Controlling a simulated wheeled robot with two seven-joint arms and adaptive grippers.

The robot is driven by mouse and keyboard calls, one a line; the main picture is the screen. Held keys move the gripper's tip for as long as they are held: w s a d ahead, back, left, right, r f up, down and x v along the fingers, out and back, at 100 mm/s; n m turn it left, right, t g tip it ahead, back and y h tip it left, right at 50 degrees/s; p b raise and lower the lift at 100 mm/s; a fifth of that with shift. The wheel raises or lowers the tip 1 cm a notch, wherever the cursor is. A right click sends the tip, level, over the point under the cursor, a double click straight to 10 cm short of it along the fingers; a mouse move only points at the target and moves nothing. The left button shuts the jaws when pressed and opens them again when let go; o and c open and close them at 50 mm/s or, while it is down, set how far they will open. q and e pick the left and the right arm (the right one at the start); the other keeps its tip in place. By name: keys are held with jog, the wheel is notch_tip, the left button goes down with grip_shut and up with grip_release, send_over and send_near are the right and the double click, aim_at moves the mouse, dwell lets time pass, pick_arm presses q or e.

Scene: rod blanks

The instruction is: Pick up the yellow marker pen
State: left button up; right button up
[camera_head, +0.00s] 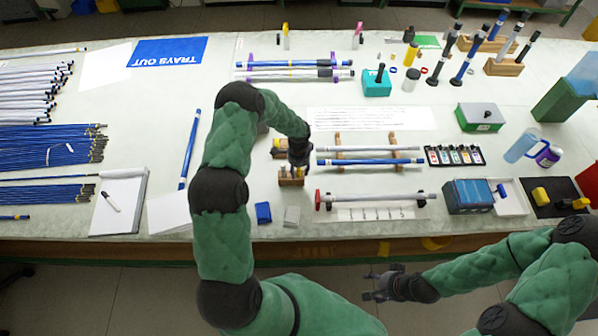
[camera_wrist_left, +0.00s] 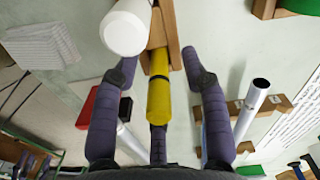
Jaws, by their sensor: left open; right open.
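The yellow marker pen (camera_wrist_left: 159,92) shows in the left wrist view, between the spread fingers of my left gripper (camera_wrist_left: 160,58). My left gripper is open, and I see no finger closed on the pen. In the head view my left gripper (camera_head: 299,158) is over the small wooden block (camera_head: 291,180) at the table's front middle, partly hiding what stands there. My right gripper (camera_head: 381,284) is open and empty, in front of the table edge.
A white cylinder (camera_wrist_left: 125,28) is close beside the pen in the left wrist view. Blue and white rods (camera_head: 365,161) lie on wooden supports to the right. A blue block (camera_head: 263,212) and a grey block (camera_head: 292,215) lie nearer the front edge.

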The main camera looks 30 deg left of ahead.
pick_arm(q)
jog(key=shift+f, duration=0.45)
jog(key=c, duration=0.9)
grip_shut()
jog(key=shift+r, duration=0.1)
